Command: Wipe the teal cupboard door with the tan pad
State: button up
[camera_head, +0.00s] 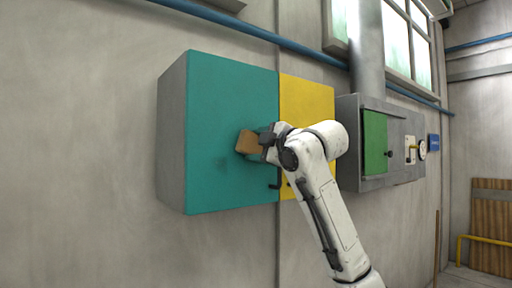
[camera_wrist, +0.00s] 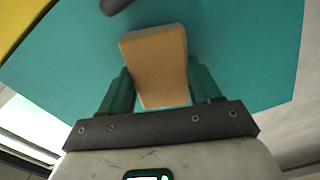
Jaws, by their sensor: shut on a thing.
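The teal cupboard door (camera_head: 225,100) is the left front of a wall cupboard and looks closed. It fills much of the wrist view (camera_wrist: 250,45). The tan pad (camera_head: 247,143) is a block held in front of the door's right part, and it also shows in the wrist view (camera_wrist: 157,60). My gripper (camera_head: 264,143) is shut on the pad, with a finger on each side of it in the wrist view (camera_wrist: 157,88). The pad is at or very near the door; I cannot tell whether it touches.
A yellow door (camera_head: 308,98) adjoins the teal one on the right. A dark handle (camera_head: 275,186) sits low on the teal door's right edge. A grey box with a green panel (camera_head: 375,140) is further right. A blue pipe (camera_head: 300,48) runs above. The wall at left is bare.

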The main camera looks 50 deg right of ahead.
jog(key=shift+b+v, duration=0.55)
jog(key=shift+v, duration=2.15)
jog(key=v, duration=0.3)
jog(key=shift+r, duration=0.1)
jog(key=shift+b, duration=0.35)
